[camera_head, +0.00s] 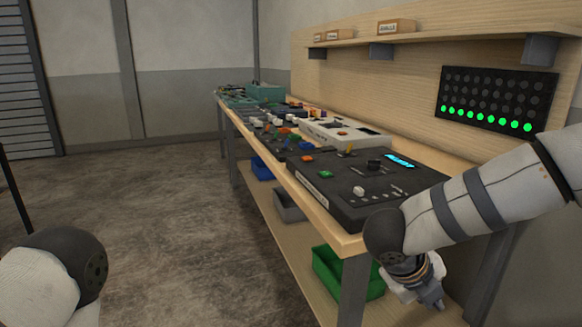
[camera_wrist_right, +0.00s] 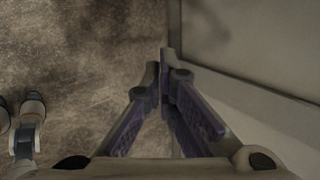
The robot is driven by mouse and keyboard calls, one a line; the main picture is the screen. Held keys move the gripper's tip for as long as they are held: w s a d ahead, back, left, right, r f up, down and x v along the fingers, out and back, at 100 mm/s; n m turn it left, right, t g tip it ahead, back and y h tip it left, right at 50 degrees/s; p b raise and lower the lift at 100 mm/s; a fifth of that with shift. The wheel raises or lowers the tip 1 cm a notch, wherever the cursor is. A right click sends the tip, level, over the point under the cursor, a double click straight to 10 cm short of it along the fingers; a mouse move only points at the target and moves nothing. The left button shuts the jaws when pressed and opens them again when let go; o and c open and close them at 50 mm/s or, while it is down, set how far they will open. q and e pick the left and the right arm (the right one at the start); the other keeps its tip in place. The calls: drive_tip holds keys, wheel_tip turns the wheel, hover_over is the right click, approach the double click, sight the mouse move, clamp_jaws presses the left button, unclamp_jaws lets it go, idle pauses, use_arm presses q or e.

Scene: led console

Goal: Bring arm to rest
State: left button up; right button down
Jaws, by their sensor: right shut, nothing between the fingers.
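My right arm comes in from the right in the head view, across the near end of the workbench. My right gripper (camera_head: 432,300) hangs low in front of the bench's near end, pointing down. In the right wrist view, the right gripper (camera_wrist_right: 163,65) has its fingertips together with nothing between them. The concrete floor lies below it. My left arm shows only as a rounded joint at the lower left of the head view. The left gripper is out of the head view; a small arm part at the left edge of the wrist view is unclear.
The workbench (camera_head: 353,244) carries a black console (camera_head: 330,190) and a white console (camera_head: 345,133). A green bin (camera_head: 330,275) sits on its lower shelf near the right gripper. An LED panel (camera_head: 495,97) with a lit green row hangs behind. Floor at left is clear.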

drive_tip(key=s+a+f+n+t+y, duration=0.1)
drive_tip(key=s+f+n+y, duration=0.1)
drive_tip(key=s+f+n, duration=0.75)
drive_tip(key=s+a+f+n+y, duration=0.1)
drive_tip(key=s+f+n+y, duration=0.1)
drive_tip(key=s+f+n, duration=0.65)
drive_tip(key=s+f+n+g+y, duration=0.1)
drive_tip(key=s+f+n+g, duration=0.1)
drive_tip(key=s+n, duration=0.5)
drive_tip(key=s+f+n+g+y, duration=0.1)
drive_tip(key=s+f+n+g, duration=0.1)
drive_tip(key=s+n, duration=0.5)
drive_tip(key=s+g, duration=0.1)
drive_tip(key=s, duration=0.3)
drive_tip(key=shift+s+f+g, duration=0.2)
drive_tip(key=shift+s+g, duration=0.1)
drive_tip(key=shift+s, duration=0.1)
